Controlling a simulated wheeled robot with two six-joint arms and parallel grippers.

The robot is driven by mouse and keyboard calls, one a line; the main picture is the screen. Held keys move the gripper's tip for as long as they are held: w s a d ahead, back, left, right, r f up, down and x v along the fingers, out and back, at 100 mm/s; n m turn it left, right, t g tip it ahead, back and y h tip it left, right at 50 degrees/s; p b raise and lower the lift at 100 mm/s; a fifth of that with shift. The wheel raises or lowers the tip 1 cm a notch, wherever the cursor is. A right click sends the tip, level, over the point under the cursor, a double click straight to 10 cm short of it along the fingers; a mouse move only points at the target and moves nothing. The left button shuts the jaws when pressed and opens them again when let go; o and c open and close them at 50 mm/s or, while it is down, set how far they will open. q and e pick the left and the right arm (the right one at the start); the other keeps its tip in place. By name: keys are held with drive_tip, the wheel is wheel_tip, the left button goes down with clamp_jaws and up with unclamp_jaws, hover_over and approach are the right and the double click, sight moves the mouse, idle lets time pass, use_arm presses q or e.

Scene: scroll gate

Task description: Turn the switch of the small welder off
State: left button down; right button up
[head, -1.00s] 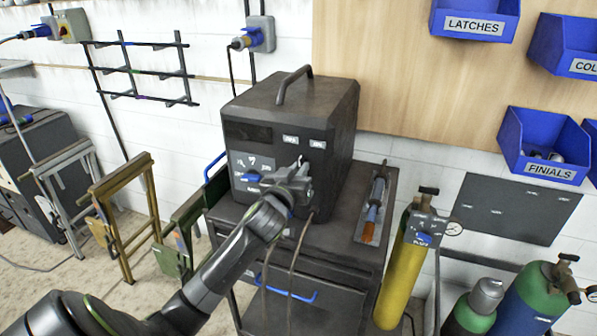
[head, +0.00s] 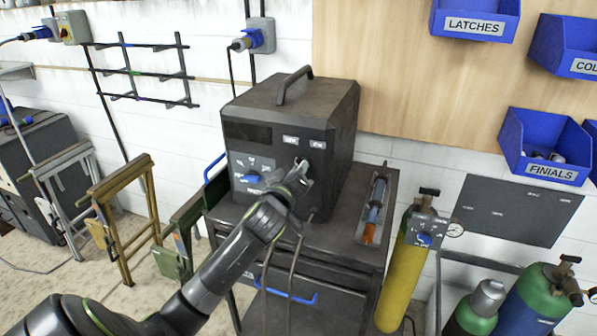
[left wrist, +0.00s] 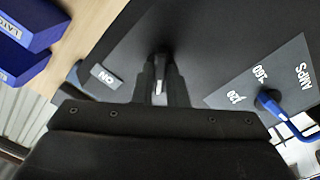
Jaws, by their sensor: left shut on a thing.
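The small welder (head: 262,121) is a dark box with a handle on top, standing on a dark cart. Its front has an OFF label (head: 290,139) and an ON label (head: 317,145), which also shows in the left wrist view (left wrist: 103,75). My left gripper (head: 302,168) is at the front panel, just below these labels. In the left wrist view its fingers (left wrist: 160,82) are shut on the small dark switch (left wrist: 160,62). The fingers hide most of the switch, so I cannot tell which label it points to. My right gripper is out of view.
A blue AMPS dial (head: 250,178) sits left of my gripper on the panel. A brush-like tool (head: 373,212) lies on the cart's (head: 335,235) right side. A yellow gas cylinder (head: 401,275) stands right of the cart. Cables hang down the cart's front.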

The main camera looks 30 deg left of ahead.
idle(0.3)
use_arm(q)
drive_tip(key=c, duration=1.5)
unclamp_jaws()
drive_tip(key=shift+o, duration=0.2)
drive_tip(key=b+v, duration=0.2)
drive_tip(key=v, duration=1.5)
drive_tip(key=shift+s+d, duration=0.15)
